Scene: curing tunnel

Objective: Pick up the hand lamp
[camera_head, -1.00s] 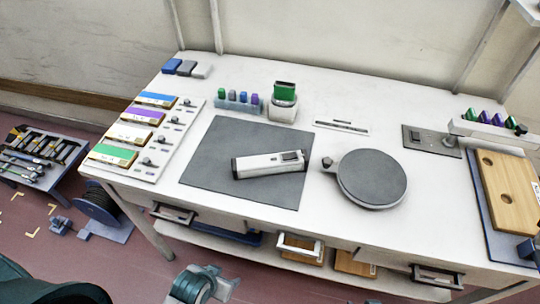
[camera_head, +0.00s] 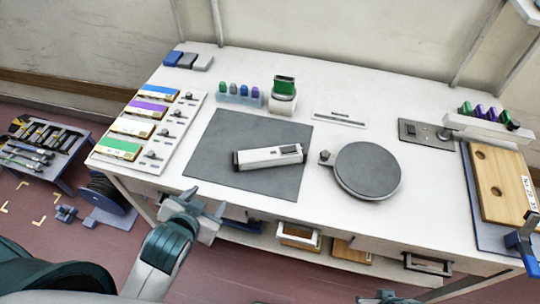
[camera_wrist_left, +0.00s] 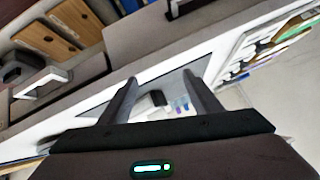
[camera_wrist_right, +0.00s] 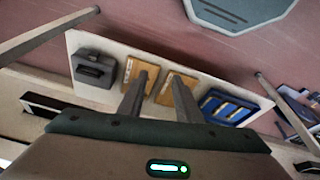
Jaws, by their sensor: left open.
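The hand lamp (camera_head: 262,158), a white boxy body with dark ends, lies on the dark grey mat (camera_head: 225,132) on the bench in the head view. My left gripper (camera_head: 204,203) is open and empty at the bench's front edge, nearer to me and left of the lamp. In the left wrist view its fingers (camera_wrist_left: 157,82) stand apart with nothing held. My right gripper (camera_wrist_right: 159,80) shows in its wrist view with parted, empty fingers above the lower shelf. It is barely visible at the bottom of the head view.
A round grey turntable (camera_head: 366,170) stands right of the mat. A panel with coloured blocks (camera_head: 140,130) lies left. A cup-like holder with a green top (camera_head: 283,95) stands behind. Drawer handles (camera_head: 298,236) stick out below the front edge. A wooden board (camera_head: 500,185) lies far right.

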